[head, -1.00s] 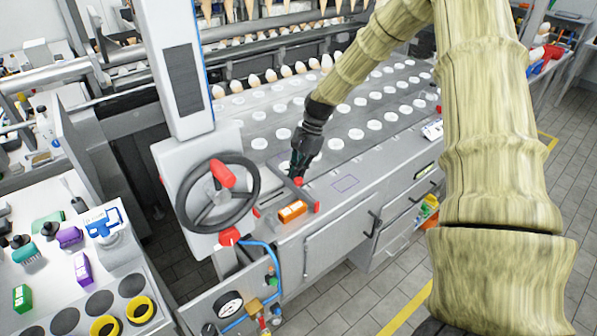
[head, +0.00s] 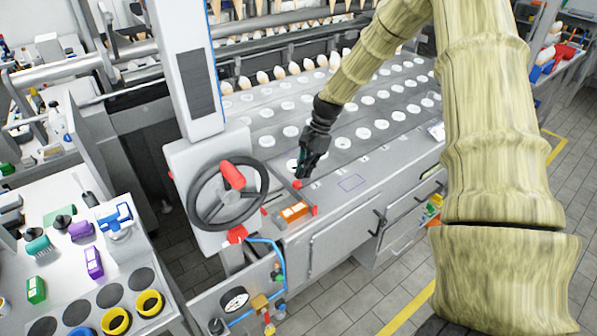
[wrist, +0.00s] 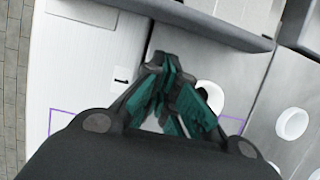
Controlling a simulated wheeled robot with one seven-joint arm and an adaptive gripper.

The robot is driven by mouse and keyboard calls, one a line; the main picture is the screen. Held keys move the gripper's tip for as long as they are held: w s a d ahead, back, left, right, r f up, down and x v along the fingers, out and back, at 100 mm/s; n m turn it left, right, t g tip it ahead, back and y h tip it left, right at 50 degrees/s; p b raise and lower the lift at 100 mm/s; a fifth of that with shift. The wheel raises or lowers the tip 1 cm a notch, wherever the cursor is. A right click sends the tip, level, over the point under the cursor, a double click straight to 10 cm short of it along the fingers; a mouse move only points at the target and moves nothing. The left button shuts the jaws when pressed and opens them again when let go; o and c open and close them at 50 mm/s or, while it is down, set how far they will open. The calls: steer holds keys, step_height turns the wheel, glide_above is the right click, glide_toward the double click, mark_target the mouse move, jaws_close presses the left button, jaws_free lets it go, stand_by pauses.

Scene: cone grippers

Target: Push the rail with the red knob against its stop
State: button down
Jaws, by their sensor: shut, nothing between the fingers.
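The red knob (head: 297,184) is a small red spot on the machine's front deck in the head view, just below my fingertips. A thin grey rail (head: 283,178) runs diagonally beside it. A red piece (head: 314,210), perhaps the stop, stands at the rail's near end; whether they touch I cannot tell. My gripper (head: 303,172) points down close to the knob, its dark green fingers shut and empty. Contact with the knob cannot be made out. In the wrist view my gripper (wrist: 162,62) is above the pale deck; the knob does not show there.
A handwheel (head: 228,193) with a red handle stands left of the knob. An orange block (head: 294,211) sits close by on the deck. Rows of white cups (head: 343,143) lie behind. A side table (head: 65,290) with bottles and yellow rings is at left.

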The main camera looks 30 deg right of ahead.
steer(key=shift+d, duration=0.75)
steer(key=shift+w+d+r, duration=0.1)
steer(key=shift+w+r, duration=0.05)
steer(key=shift+r, duration=0.15)
steer(key=b+v, duration=0.2)
steer(key=v, duration=0.7)
steer(key=shift+b, duration=0.4)
steer(key=shift+r, duration=0.15)
